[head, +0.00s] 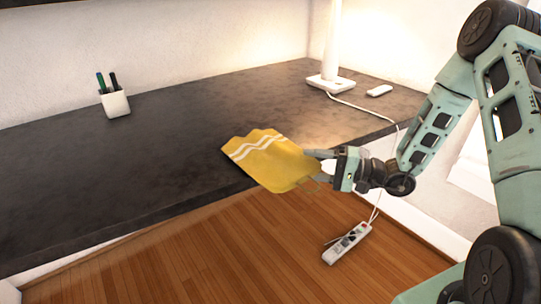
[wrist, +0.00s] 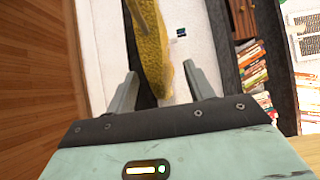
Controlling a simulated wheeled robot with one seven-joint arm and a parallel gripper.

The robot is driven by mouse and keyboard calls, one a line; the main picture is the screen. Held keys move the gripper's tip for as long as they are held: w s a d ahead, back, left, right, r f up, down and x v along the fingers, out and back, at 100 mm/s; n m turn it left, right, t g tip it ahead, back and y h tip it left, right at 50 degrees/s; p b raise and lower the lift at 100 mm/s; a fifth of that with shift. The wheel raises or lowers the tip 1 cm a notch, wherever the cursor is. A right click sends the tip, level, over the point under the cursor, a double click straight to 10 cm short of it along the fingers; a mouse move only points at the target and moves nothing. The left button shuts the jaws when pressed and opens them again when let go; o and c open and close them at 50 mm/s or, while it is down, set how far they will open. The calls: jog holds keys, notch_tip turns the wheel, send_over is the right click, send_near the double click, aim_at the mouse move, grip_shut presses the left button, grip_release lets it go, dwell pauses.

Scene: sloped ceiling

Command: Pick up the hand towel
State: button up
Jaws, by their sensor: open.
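The yellow hand towel (head: 268,160) with white wavy stripes lies at the front edge of the dark desk in the head view, its near corner reaching past the edge. My gripper (head: 318,168) is at the towel's right side, at the desk's edge. In the wrist view the towel (wrist: 152,48) shows edge-on, its near end reaching into the space between the two fingers (wrist: 160,88). The fingers are apart, with a gap visible on each side of the towel. Part of the fingers is hidden by the towel in the head view.
The dark desk (head: 165,155) is mostly clear around the towel. A white pen cup (head: 115,104) stands at the left, a white lamp base (head: 330,83) and small white object (head: 379,91) at the back right. A power strip (head: 347,243) is below, over the wooden floor (head: 215,255).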

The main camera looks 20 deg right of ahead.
aim_at(302, 162)
jog(key=shift+x, duration=1.6)
jog(key=shift+s, duration=0.1)
jog(key=c, duration=1.1)
grip_shut()
jog(key=shift+r, duration=0.1)
